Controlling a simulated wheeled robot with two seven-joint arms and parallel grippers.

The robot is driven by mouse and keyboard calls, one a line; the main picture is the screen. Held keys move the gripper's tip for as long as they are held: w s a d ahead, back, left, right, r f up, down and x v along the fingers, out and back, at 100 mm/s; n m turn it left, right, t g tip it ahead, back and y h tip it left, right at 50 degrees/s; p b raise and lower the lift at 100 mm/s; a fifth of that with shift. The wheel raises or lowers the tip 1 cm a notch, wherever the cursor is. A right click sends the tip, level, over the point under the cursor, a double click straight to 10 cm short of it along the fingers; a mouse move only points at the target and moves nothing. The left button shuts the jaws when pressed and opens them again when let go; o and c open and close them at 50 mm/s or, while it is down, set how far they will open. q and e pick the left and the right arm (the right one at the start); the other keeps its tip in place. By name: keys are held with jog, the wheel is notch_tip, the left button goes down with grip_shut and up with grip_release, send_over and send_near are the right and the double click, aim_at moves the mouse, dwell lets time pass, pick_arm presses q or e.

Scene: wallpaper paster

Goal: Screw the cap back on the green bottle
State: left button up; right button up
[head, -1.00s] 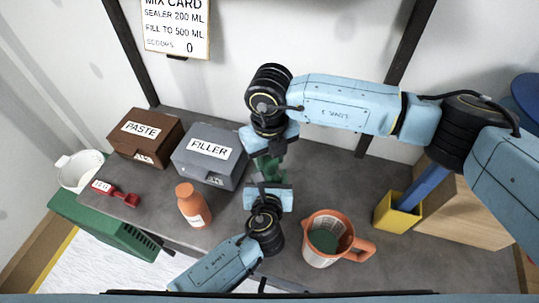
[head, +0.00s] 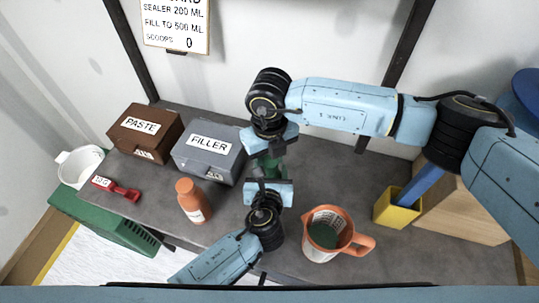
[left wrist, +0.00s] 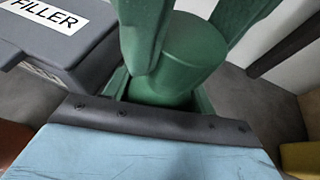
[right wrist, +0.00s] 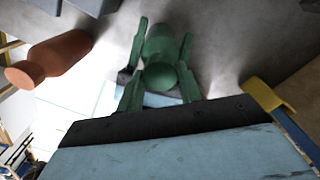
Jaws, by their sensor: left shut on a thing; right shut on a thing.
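The green bottle (head: 272,167) is between my two grippers above the middle of the table, mostly hidden by them in the head view. My left gripper (head: 268,177) comes from below and is shut on the bottle; the left wrist view shows the green bottle (left wrist: 192,50) close up between green fingers. My right gripper (head: 268,152) comes from above and is shut on a rounded green piece, seemingly the cap (right wrist: 160,76), lined up with the bottle. I cannot tell whether cap and bottle touch or are threaded.
An orange bottle (head: 192,201) stands left of my left gripper and an orange jug (head: 324,235) stands to the right. The grey FILLER box (head: 209,155) and brown PASTE box (head: 146,133) are at the back left. A red scoop (head: 117,189) and a yellow holder (head: 398,208) are farther out.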

jog(key=shift+f, duration=0.45)
jog(key=m, duration=0.8)
jog(key=shift+f+m, duration=0.1)
jog(key=shift+m, duration=0.3)
jog(key=m, duration=1.1)
jog(key=o, duration=1)
jog(key=shift+s, duration=0.1)
jog(key=shift+c, duration=0.2)
